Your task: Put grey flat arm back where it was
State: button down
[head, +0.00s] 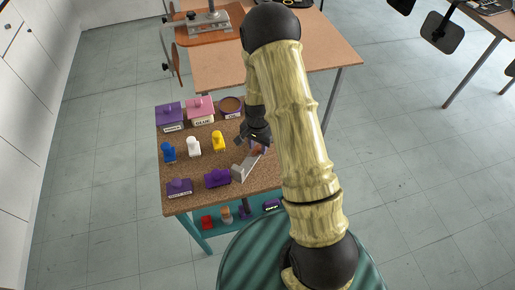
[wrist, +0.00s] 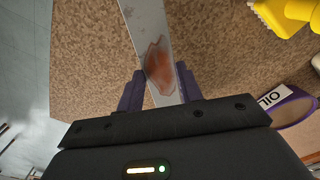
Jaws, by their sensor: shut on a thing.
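The grey flat arm (head: 247,165) is a flat metal strip over the right part of the cork-topped table (head: 203,206). In the wrist view the strip (wrist: 148,28) runs up between the purple fingers and has a reddish-brown patch. My gripper (head: 259,142) is shut on it; the fingers (wrist: 160,90) lie on either side of the strip near the patch. Its end toward the front of the table looks bent or thicker. I cannot tell whether the strip touches the tabletop.
Purple (head: 168,115) and pink (head: 200,107) boxes and a brown round dish (head: 230,105) stand at the back. Blue (head: 168,152), white (head: 193,147) and yellow (head: 218,140) pieces stand mid-table, purple ones (head: 217,178) in front. A larger table (head: 290,60) lies behind.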

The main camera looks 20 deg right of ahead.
aim_at(258, 149)
notch_tip(258, 149, up, 8)
jog(key=shift+b, duration=0.45)
dwell(0.3)
jog(key=shift+f+n, duration=0.7)
jog(key=shift+n, duration=0.1)
notch_tip(258, 149, down, 6)
jog(key=n, duration=0.7)
jog(key=shift+w+a+r, duration=0.1)
jog(key=shift+a, duration=0.05)
